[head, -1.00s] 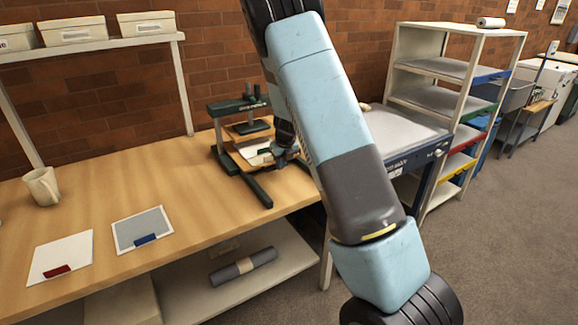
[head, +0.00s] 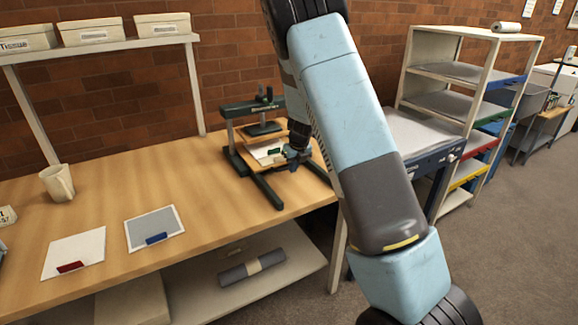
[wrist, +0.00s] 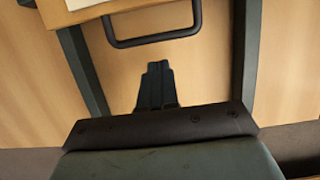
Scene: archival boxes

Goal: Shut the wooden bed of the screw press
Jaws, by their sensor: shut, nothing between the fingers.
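The dark green screw press (head: 238,108) stands at the right end of the wooden table. Its wooden bed (head: 250,151) sticks out toward the front from under the dark platen (head: 263,129). A white sheet with a green tab (head: 268,152) lies on the bed. In the wrist view the bed's front edge (wrist: 118,8) is at the top, with a dark bar handle (wrist: 155,40) on it. My gripper (head: 292,160) is at the bed's front right in the head view. In the wrist view my gripper (wrist: 158,66) is shut and empty, with its tips pointing at the handle, apart in the picture.
The press's two dark feet (head: 267,192) run forward on the table (head: 110,210), either side of my gripper. A mug (head: 57,183) and two tabbed cards (head: 155,228) are at the left. A shelf rack (head: 470,90) stands at the right.

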